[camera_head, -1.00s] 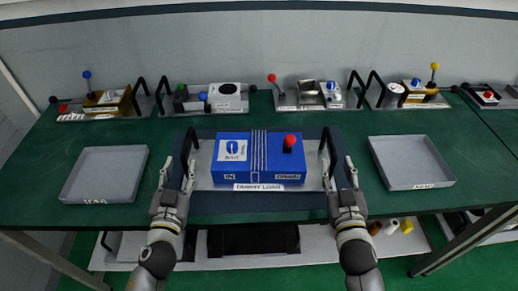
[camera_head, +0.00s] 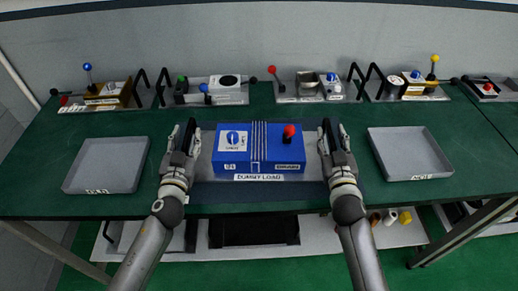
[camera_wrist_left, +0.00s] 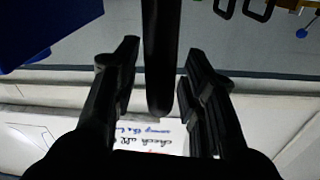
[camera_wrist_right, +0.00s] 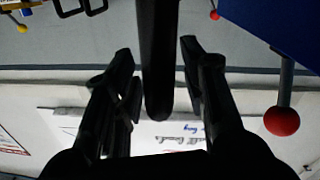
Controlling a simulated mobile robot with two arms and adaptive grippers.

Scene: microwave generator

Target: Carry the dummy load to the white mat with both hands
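The dummy load (camera_head: 258,179) is a blue box on a grey base plate with a red-knobbed lever, in the middle of the bench in the head view. It appears to rest on a dark mat (camera_head: 258,201). My left gripper (camera_head: 183,140) is at its left end. In the left wrist view a black handle bar (camera_wrist_left: 160,60) stands between the open fingers, with gaps on both sides. My right gripper (camera_head: 333,140) is at the right end. The right wrist view shows the other handle bar (camera_wrist_right: 158,60) between open fingers, also with gaps. I cannot make out a white mat.
A grey tray (camera_head: 105,187) lies to the left and another grey tray (camera_head: 418,176) to the right. Several lever devices stand along the back of the green bench, including one with a blue knob (camera_head: 88,67). A white lower shelf (camera_head: 330,250) is below the front edge.

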